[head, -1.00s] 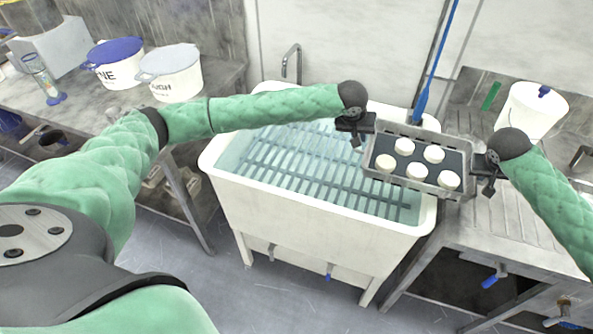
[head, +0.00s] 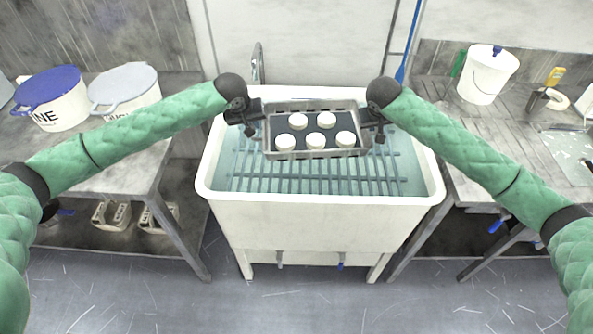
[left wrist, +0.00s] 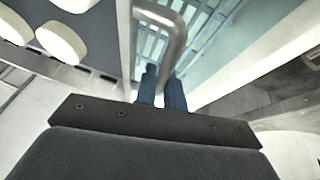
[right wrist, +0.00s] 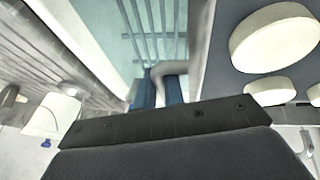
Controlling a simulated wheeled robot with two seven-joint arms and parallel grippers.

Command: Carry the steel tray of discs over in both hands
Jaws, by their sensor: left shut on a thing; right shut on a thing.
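The steel tray (head: 300,156) is a shallow rectangular tray with a dark inside, held over the water-filled white basin (head: 320,222). Several round white discs, one of them at the front middle (head: 315,140), lie flat in it. My left gripper (head: 256,117) is shut on the tray's left handle, a bent metal bar that shows in the left wrist view (left wrist: 172,35). My right gripper (head: 371,117) is shut on the right handle, which shows in the right wrist view (right wrist: 168,70). The tray looks about level.
A slatted rack (head: 300,183) lies in the basin under the tray. A tap (head: 258,62) stands behind it. Lidded tubs, one blue-lidded (head: 50,98), stand on the left bench. A white bucket (head: 487,75) and a yellow-handled tool (head: 553,78) are on the right bench.

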